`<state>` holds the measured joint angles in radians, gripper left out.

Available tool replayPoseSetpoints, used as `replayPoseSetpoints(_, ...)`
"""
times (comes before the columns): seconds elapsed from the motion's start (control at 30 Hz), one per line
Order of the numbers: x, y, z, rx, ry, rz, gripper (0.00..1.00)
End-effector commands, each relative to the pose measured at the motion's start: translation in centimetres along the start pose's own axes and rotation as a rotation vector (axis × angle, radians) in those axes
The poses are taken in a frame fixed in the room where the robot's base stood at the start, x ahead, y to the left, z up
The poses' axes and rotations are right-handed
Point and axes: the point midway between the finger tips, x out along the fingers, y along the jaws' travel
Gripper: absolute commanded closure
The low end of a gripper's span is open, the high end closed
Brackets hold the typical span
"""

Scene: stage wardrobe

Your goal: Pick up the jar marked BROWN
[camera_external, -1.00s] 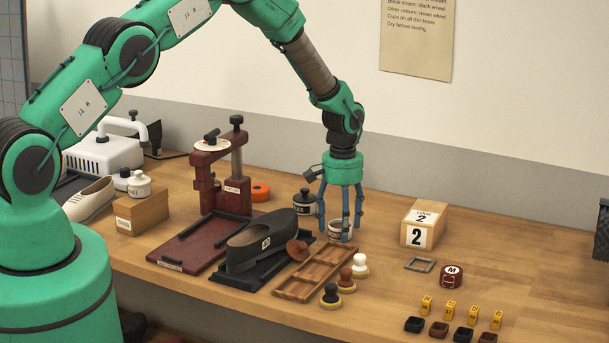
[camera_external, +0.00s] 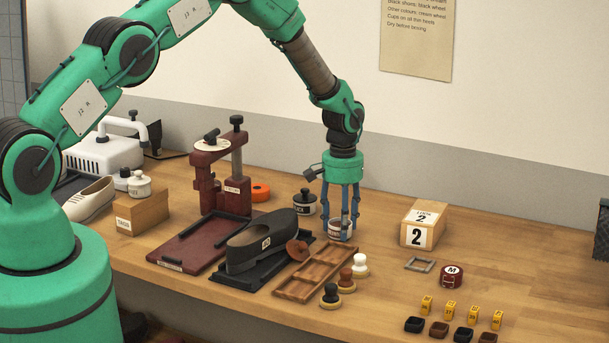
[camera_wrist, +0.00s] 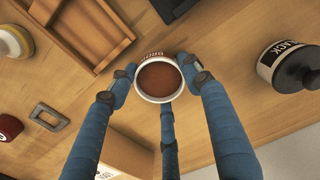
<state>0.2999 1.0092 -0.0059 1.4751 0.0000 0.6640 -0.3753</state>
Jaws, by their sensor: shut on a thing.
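The jar marked BROWN (camera_external: 336,235) is a small white-rimmed pot near the middle of the bench. In the wrist view the jar (camera_wrist: 159,79) is open-topped, filled with brown, its label partly visible on the far side. My gripper (camera_external: 342,225) points straight down with its blue three-fingered hand around the jar. In the wrist view the fingertips of my gripper (camera_wrist: 160,84) press on the jar's sides, so it is shut on the jar. The jar looks upright; I cannot tell whether it is clear of the bench.
A lidded jar marked BLACK (camera_external: 304,204) stands just behind left. A wooden compartment tray (camera_external: 300,289) lies in front, with knobbed brushes (camera_external: 359,266) beside it. A black shoe (camera_external: 255,251) is to the left. The back right bench is clear.

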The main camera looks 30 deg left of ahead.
Motion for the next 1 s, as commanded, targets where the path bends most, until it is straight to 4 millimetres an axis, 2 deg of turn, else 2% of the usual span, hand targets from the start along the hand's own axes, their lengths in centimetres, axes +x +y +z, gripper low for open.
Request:
replayPoseSetpoints(0.27,-2.5,0.1,-0.1,0.000,0.004,0.002,0.85)
replayPoseSetpoints(0.7,-8.4,0.0,-0.1,0.000,0.003,0.001,0.85)
replayPoseSetpoints(1.0,-9.8,0.0,-0.1,0.000,0.001,0.001,0.85)
